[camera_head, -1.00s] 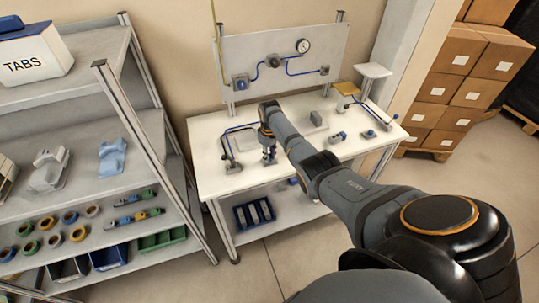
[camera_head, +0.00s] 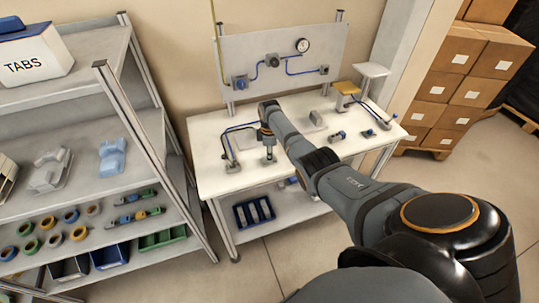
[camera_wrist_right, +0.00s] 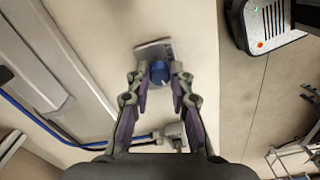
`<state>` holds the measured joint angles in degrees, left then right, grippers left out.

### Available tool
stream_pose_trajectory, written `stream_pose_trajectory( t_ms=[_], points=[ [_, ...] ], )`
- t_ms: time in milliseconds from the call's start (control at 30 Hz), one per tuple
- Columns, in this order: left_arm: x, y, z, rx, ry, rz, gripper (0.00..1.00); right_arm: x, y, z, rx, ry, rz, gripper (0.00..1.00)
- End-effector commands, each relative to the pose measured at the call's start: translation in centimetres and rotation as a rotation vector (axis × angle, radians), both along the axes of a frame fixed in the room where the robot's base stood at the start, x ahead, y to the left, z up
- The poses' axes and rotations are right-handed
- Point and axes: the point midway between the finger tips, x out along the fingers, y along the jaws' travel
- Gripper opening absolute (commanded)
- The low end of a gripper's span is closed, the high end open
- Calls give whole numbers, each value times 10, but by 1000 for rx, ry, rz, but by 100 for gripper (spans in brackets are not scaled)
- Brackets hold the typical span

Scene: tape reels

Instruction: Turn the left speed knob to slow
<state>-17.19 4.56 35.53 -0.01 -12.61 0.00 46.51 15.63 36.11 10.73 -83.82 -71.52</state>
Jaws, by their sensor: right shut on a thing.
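A blue knob (camera_wrist_right: 159,73) with a pale mark sits on a small grey metal plate (camera_wrist_right: 153,48) on the white bench top. In the right wrist view, the fingertips of my right gripper (camera_wrist_right: 160,78) stand on either side of this knob and are shut on it. In the head view, my right gripper (camera_head: 268,155) points down at the left part of the bench (camera_head: 215,135), and the knob is too small and covered to make out. I cannot read a speed scale. My left gripper is not in view.
A grey clamp-like fitting with blue hose (camera_head: 230,160) stands left of my gripper. Several small fittings lie to the right. A shelf rack (camera_head: 130,190) stands left.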

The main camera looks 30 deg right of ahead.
Motion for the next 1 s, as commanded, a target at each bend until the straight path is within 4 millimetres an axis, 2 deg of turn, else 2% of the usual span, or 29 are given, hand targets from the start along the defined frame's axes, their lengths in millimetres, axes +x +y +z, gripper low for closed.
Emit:
stream_pose_trajectory(
  t_ms=[667,700,800,867,1000],
  points=[
    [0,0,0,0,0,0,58,2,0,1,1,-4,65,0],
    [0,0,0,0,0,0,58,2,0,1,1,-4,65,22],
    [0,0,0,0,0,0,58,1,0,1,1,-4,65,36],
    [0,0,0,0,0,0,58,1,0,1,1,-3,65,44],
    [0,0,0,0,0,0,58,1,0,1,0,-1,65,44]
  ],
)
